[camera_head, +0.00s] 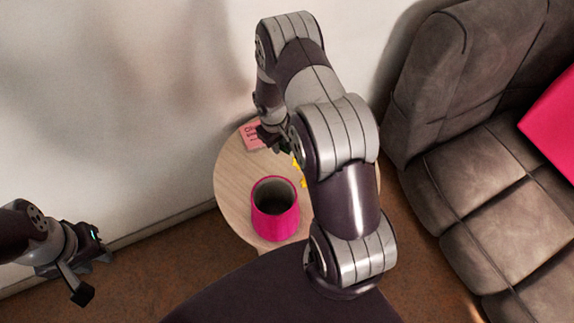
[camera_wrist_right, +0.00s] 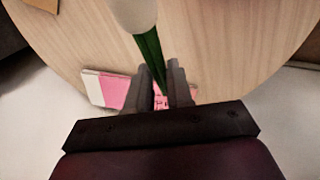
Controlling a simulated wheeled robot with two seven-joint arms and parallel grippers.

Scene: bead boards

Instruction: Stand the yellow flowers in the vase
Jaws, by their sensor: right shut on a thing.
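The yellow flowers (camera_head: 301,176) show as small yellow patches beside my right arm, which hides much of them. Their green stem (camera_wrist_right: 148,50) runs between the fingers of my right gripper (camera_wrist_right: 161,78), which is shut on it. In the head view my right gripper (camera_head: 273,138) is over the far part of the round table, beyond the vase. The pink vase (camera_head: 272,222) stands upright on the table with its dark mouth open upward; no flowers show in it. My left gripper (camera_head: 92,267) is open and empty, off to the left of the table.
The round wooden table (camera_head: 232,180) carries a pink box or card (camera_head: 252,136), also under the gripper in the wrist view (camera_wrist_right: 112,91). A pale rounded thing (camera_wrist_right: 136,14) is at the stem's far end. A grey sofa (camera_head: 480,150) with a pink cushion (camera_head: 555,120) stands right; a wall is behind.

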